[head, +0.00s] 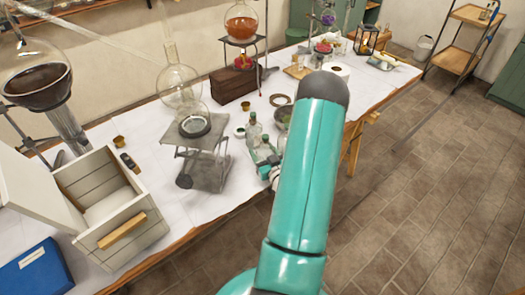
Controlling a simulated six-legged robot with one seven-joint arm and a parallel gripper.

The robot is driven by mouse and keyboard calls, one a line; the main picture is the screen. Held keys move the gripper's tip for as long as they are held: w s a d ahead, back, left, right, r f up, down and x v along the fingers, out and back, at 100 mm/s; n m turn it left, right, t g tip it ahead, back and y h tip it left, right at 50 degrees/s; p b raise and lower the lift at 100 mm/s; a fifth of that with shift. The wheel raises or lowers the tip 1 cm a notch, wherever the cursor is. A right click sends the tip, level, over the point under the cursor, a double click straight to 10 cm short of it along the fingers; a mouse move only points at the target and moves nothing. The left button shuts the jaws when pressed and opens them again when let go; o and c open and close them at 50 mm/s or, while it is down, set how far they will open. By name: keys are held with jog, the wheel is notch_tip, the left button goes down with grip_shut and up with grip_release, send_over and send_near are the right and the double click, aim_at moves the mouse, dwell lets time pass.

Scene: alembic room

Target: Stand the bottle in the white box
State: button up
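The white box (88,180) stands open on the table at the left, its slatted walls showing and a wooden handle on its front. Its white lid or door (38,190) stands open on the left. A greenish glass bottle (254,131) stands upright near the table's middle. A second clear green bottle (265,151) is just in front of it. My gripper (268,170) is low beside this nearer bottle, near the table's front edge. My teal arm hides much of the gripper, so whether its fingers hold the bottle cannot be seen.
A grey metal stand (207,165) with glassware is between the box and the bottles. A blue book-like object (35,272) lies in front of the box. A small brass cup (119,141) and a dark item are behind it. The table's front edge is mostly clear.

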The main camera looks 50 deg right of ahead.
jog(key=o, duration=0.4)
jog(key=shift+o, duration=0.2)
